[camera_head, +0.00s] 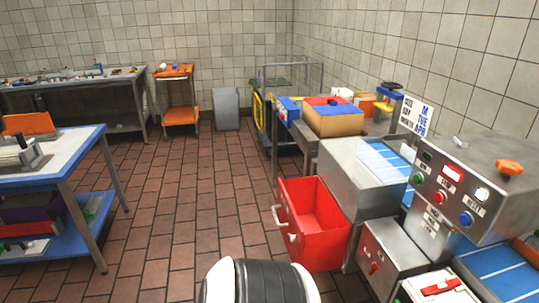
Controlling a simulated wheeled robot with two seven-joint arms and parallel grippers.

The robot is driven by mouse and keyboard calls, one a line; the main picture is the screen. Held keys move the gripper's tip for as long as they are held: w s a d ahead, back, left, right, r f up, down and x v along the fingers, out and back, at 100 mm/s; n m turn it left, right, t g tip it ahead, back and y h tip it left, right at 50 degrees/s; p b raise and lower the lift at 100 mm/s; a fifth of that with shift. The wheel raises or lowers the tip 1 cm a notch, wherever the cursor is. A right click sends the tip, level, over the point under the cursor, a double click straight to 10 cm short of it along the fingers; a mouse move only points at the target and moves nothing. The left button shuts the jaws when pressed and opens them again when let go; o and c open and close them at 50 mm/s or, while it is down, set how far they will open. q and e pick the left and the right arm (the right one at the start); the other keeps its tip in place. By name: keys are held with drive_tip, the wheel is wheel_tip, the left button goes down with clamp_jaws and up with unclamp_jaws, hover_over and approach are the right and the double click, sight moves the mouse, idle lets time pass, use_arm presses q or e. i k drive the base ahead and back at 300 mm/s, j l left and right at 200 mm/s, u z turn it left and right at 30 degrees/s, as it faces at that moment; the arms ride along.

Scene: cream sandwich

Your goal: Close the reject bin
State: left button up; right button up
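The reject bin appears to be the red open-topped bin (322,255) at the centre right of the head view. It stands pulled out below and to the left of a grey metal machine housing (350,180). Its inside is visible and looks empty. A pale bar handle (278,218) is on its left-facing front. Neither of my grippers is in view. A black and white rounded part of my own body shows at the bottom centre, in front of the bin.
A control panel (450,190) with buttons and an orange knob stands at the right, above blue conveyor surfaces. An orange cart (180,118) and a grey waste bin (226,108) stand at the back. The tiled floor (185,190) between is clear.

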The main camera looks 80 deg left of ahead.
sight(305, 210)
drive_tip(key=u, duration=2.2)
